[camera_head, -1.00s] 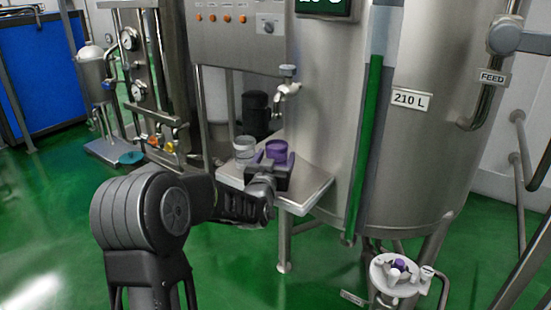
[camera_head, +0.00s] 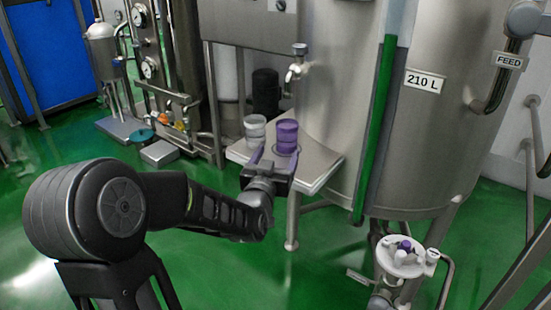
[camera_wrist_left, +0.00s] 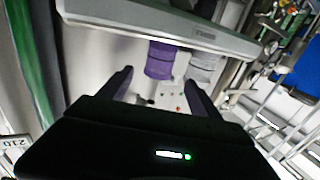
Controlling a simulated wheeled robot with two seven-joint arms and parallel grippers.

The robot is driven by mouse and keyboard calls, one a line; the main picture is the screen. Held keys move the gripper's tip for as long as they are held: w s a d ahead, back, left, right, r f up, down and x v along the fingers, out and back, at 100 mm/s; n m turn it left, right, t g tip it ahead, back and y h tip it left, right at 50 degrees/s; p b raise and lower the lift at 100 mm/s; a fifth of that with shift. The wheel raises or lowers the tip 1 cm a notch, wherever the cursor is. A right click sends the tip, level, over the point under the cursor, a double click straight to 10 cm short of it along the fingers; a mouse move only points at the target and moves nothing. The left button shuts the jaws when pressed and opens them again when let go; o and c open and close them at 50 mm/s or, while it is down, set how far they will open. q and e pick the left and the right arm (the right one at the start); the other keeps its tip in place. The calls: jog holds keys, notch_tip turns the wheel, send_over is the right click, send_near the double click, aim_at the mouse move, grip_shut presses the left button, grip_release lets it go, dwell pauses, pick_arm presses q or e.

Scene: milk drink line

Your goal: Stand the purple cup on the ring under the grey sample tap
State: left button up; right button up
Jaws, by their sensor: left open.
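The purple cup (camera_head: 287,135) stands upright on the steel shelf (camera_head: 318,168) in front of the tank, below the grey sample tap (camera_head: 294,72). A dark ring outline shows at its base; the cup hides most of it, so I cannot tell how well it is centred. My left gripper (camera_head: 276,157) is open and empty, just in front of the cup, with its fingers pointing toward it. In the left wrist view, which is turned over, the purple cup (camera_wrist_left: 160,60) shows beyond and between the open fingers (camera_wrist_left: 160,80), apart from them. My right gripper is not in view.
A clear grey cup (camera_head: 255,128) stands just left of the purple cup; it also shows in the left wrist view (camera_wrist_left: 203,67). A round white stand (camera_head: 402,262) with small items is at lower right. Green floor in front of the shelf is free.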

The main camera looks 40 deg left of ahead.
pick_arm(q)
jog(key=shift+v, duration=0.75)
dwell(2.2)
